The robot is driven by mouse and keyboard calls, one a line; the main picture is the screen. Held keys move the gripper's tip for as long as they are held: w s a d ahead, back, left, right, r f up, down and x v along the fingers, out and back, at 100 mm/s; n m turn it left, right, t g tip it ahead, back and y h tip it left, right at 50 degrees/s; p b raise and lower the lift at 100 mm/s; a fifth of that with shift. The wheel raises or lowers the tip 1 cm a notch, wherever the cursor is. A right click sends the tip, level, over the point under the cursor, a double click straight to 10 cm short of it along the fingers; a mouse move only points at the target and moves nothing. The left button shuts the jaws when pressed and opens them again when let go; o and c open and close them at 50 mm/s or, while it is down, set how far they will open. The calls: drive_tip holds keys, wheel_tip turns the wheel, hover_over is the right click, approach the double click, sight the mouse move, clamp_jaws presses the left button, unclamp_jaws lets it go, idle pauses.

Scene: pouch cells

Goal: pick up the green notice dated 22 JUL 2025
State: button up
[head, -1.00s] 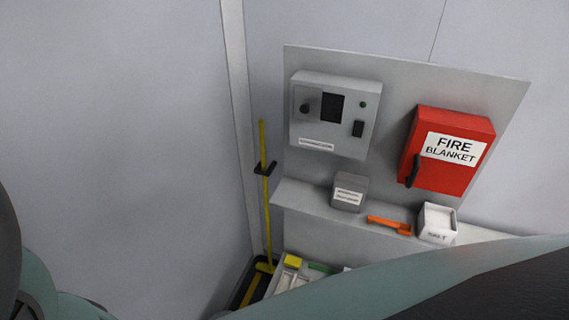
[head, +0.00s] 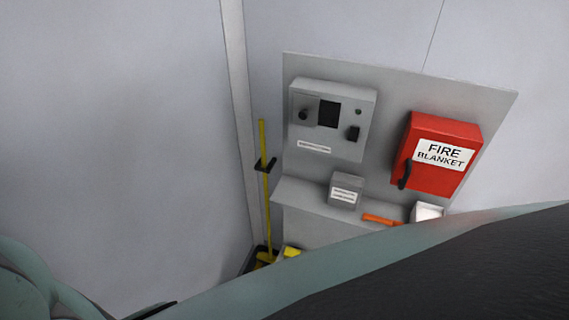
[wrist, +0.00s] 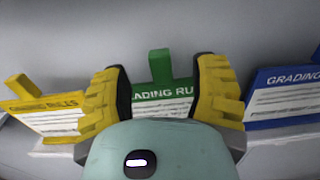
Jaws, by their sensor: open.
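A green notice (wrist: 165,95) with a raised green tab and the words "GRADING RU..." shows in the wrist view, straight ahead between my fingers. Its lower part is hidden behind my gripper, and no date can be read. My gripper (wrist: 162,95) is open, with one yellow-padded finger on each side of the green notice. Whether the fingers reach level with the notice cannot be told. In the head view my arm hides the area low in front.
A yellow notice (wrist: 50,113) stands to the left and a blue notice (wrist: 285,95) to the right in the wrist view. The head view shows a red fire blanket box (head: 438,150), a grey control box (head: 330,120), a small grey box (head: 345,190) and a yellow pole (head: 265,190).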

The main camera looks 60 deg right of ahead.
drive_tip(key=shift+p+x, duration=1.05)
drive_tip(key=shift+x, duration=0.95)
drive_tip(key=shift+c, duration=0.2)
clamp_jaws()
